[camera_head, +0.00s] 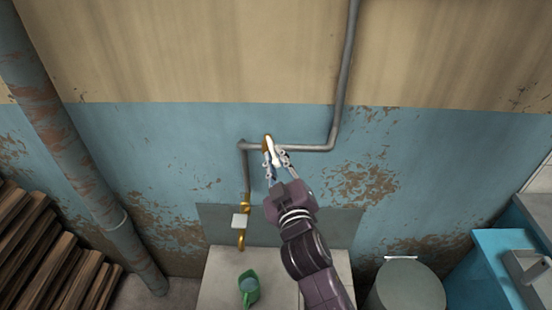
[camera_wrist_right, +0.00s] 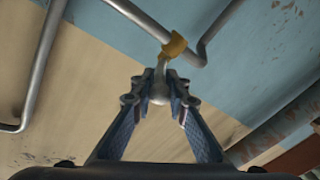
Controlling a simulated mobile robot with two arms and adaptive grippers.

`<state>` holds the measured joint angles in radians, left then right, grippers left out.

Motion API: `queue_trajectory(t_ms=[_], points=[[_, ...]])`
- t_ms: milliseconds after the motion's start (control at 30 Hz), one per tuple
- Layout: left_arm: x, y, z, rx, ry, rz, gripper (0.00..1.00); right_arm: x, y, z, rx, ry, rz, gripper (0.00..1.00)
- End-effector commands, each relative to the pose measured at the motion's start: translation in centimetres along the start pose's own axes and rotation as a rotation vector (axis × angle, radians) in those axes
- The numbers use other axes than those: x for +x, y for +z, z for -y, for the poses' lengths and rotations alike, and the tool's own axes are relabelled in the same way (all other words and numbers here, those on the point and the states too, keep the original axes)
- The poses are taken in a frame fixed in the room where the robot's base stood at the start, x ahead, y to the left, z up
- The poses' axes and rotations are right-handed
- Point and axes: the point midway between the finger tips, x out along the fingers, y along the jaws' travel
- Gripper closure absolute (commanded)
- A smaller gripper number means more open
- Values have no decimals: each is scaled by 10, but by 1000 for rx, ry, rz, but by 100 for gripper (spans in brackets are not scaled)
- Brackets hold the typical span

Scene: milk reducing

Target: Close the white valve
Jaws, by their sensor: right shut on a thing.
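The white valve (camera_head: 271,146) sits on a grey pipe against the wall, just above the middle of the head view. In the right wrist view its pale handle (camera_wrist_right: 158,92) extends from a brass fitting (camera_wrist_right: 175,45) on the pipe. My right gripper (camera_head: 276,160) reaches up to the valve. In the right wrist view my right gripper (camera_wrist_right: 160,84) has its two fingertips on either side of the handle and is shut on it. The fingers partly hide the handle. My left gripper is in neither view.
Below the valve, a white block (camera_head: 240,221) sits on a brass tap. A green jug (camera_head: 249,289) stands on a pale surface (camera_head: 218,280) underneath. A rusty thick pipe (camera_head: 70,150) and stacked wood (camera_head: 45,260) are at left. A round grey lid (camera_head: 407,290) and blue cabinet (camera_head: 485,275) are at right.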

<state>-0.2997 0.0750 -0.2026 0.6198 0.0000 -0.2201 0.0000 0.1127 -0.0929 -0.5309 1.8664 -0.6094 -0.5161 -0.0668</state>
Motion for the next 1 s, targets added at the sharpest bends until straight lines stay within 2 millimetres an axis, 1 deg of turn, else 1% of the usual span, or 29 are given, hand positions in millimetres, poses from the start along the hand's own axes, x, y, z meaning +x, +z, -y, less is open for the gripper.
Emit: queue_trajectory(t_ms=[33,100,133,233,433,500,633,767,1000], points=[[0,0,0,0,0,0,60,0,-6,0,3,0,-13,100],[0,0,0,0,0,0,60,0,-6,0,3,0,-13,100],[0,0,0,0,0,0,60,0,-6,0,3,1,-13,83],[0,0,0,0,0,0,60,0,-5,-1,3,1,-10,72],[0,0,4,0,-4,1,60,0,-2,-1,1,1,-5,72],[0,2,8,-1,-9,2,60,0,-2,-1,1,1,-4,72],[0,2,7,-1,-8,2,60,-7,-1,0,1,1,-4,72],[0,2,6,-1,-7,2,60,-27,-1,0,3,0,-3,72],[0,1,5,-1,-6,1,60,-75,-1,1,2,-2,-3,72]])
